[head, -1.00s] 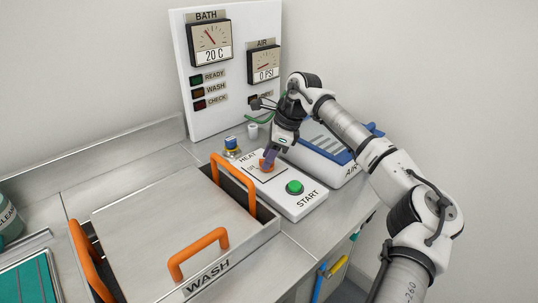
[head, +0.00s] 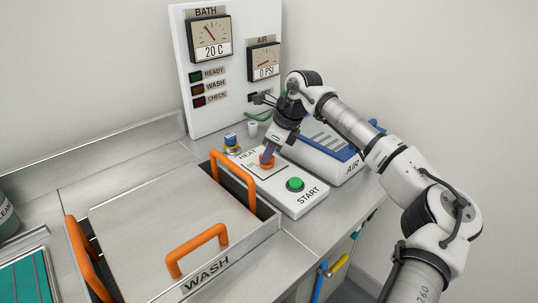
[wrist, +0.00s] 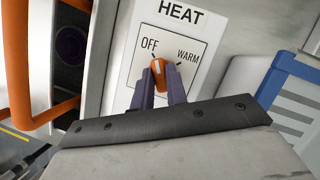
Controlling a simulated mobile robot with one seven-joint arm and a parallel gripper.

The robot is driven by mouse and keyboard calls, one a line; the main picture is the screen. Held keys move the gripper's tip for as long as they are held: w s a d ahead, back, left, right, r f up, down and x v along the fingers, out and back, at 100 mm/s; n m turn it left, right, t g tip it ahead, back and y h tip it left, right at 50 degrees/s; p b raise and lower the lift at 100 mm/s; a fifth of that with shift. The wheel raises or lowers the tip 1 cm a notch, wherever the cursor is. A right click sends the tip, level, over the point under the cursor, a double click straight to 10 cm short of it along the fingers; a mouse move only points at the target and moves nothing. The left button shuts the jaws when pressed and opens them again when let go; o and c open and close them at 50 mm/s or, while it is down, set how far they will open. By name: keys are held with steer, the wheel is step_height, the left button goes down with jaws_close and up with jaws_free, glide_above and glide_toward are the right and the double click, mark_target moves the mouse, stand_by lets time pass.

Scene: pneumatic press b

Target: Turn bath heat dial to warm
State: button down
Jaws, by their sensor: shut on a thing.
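The orange heat dial (head: 267,162) sits on the white control panel (head: 310,204), beside the green START button. It also shows in the wrist view (wrist: 158,70), below the OFF (wrist: 150,45) and WARM (wrist: 188,57) labels. Its tip points up the panel, nearer the OFF mark than the WARM mark. My gripper (head: 269,154) is shut on the dial, with one purple finger on each side, as the wrist view (wrist: 160,80) shows. The fingers hide the dial's lower sides. The bath gauge (head: 210,39) reads 20 C.
The green START button (head: 295,184) is close to the right of the dial. An orange-handled wash tank (head: 170,220) stands to the left. A blue and white AIR unit (head: 335,150) is behind, right. The READY, WASH and CHECK lamps look dark.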

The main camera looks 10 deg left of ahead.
steer(key=m+t+b, duration=0.1)
steer(key=m+b, duration=0.1)
steer(key=m, duration=0.1)
steer(key=shift+s+f+m, duration=0.1)
steer(key=shift+f+m, duration=0.05)
steer(key=shift+m, duration=0.25)
steer(key=m+t+h+b, duration=0.1)
steer(key=m+b, duration=0.1)
steer(key=m, duration=0.1)
steer(key=shift+s+m+t+b, duration=0.1)
steer(key=shift+m+t+b, duration=0.2)
steer(key=shift+b, duration=0.1)
steer(key=m+b, duration=0.1)
steer(key=m, duration=0.1)
steer(key=m+t+h+b, duration=0.1)
steer(key=m+b, duration=0.1)
steer(key=shift+a+h, duration=0.15)
steer(key=shift+h, duration=0.15)
steer(key=shift+s+m+h+b, duration=0.1)
steer(key=shift+m+h+b, duration=0.4)
steer(key=shift+m+b, duration=0.85)
steer(key=shift+m+t+p, duration=0.3)
steer(key=shift+m, duration=0.15)
steer(key=c, duration=1.4)
jaws_free()
steer(key=a+p+v, duration=0.1)
steer(key=v, duration=1.3)
steer(key=shift+d+p, duration=0.3)
steer(key=shift+p, duration=0.05)
